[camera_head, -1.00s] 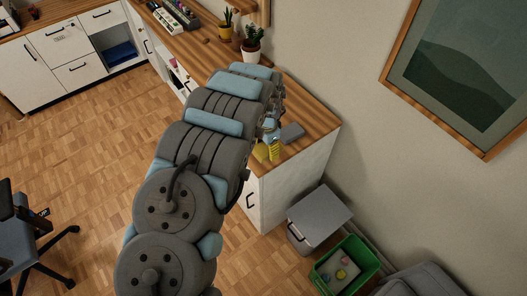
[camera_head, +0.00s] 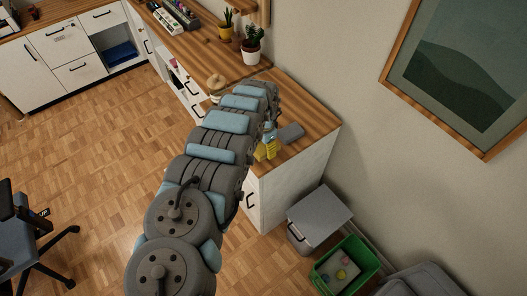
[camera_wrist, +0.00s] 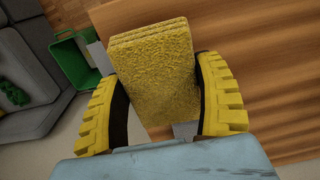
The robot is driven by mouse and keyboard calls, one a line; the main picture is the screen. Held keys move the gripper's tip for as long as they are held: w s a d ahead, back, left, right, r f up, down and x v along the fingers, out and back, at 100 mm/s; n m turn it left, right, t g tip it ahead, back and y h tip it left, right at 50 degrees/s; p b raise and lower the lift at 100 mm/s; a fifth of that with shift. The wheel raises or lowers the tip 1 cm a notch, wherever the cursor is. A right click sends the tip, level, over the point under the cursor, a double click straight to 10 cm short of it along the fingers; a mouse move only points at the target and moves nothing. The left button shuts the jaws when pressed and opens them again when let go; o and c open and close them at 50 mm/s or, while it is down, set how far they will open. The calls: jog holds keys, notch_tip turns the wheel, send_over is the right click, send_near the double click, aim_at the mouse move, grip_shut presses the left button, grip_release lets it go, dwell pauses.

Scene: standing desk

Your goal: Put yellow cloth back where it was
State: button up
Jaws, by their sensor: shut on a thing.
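The yellow cloth (camera_wrist: 152,65) is a folded, layered rectangle between the yellow fingers of my gripper (camera_wrist: 162,85) in the wrist view. My gripper is shut on it, and the cloth extends past the fingertips. In the head view my gripper (camera_head: 266,151) is over the near end of the wooden desk top (camera_head: 315,119). There the cloth cannot be told apart from the yellow fingers. I cannot tell whether the cloth touches the desk.
A grey flat object (camera_head: 291,133) lies on the desk right beside my gripper. Potted plants (camera_head: 252,48) stand farther back near the wall. A grey lidded bin (camera_head: 318,214) and a green crate (camera_head: 347,262) stand on the floor past the desk's end.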

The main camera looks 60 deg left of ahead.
aim_at(263, 152)
jog(key=shift+a+f, duration=0.1)
jog(key=shift+f, duration=0.05)
jog(key=shift+s+a+f, duration=0.1)
jog(key=shift+f, duration=0.85)
jog(key=shift+f+b, duration=0.35)
jog(key=shift+f, duration=0.3)
jog(key=shift+f, duration=0.1)
jog(key=o, duration=1.1)
jog(key=shift+o, duration=0.2)
